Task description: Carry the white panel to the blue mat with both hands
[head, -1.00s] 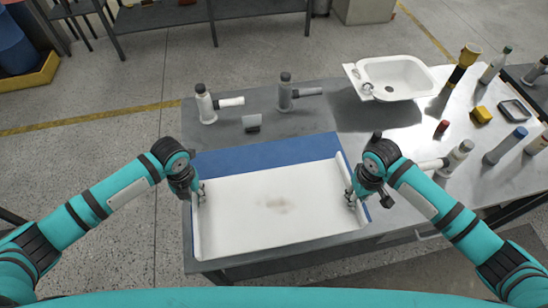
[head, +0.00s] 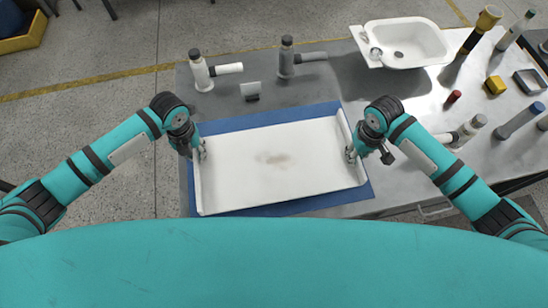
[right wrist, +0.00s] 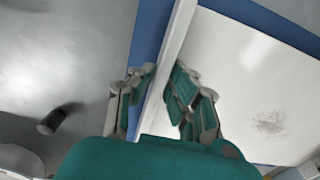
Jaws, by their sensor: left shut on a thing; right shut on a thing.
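The white panel (head: 280,180) is a wide shallow shell with raised side edges and a brownish smudge near its middle. In the head view it lies over the blue mat (head: 290,116), whose blue shows along the far, right and near sides. I cannot tell whether the panel touches the mat. My left gripper (head: 201,152) is shut on the panel's left edge. My right gripper (head: 351,154) is shut on its right edge. In the right wrist view the fingers (right wrist: 160,92) straddle the panel's raised edge (right wrist: 178,40), with the blue mat (right wrist: 150,35) beside it.
Two tap-like fittings (head: 201,72) (head: 287,60) and a small grey block (head: 250,91) stand behind the mat. A white basin (head: 405,45) is at the back right. Several bottles, a yellow block (head: 495,85) and a red cylinder (head: 453,97) stand on the right of the metal table.

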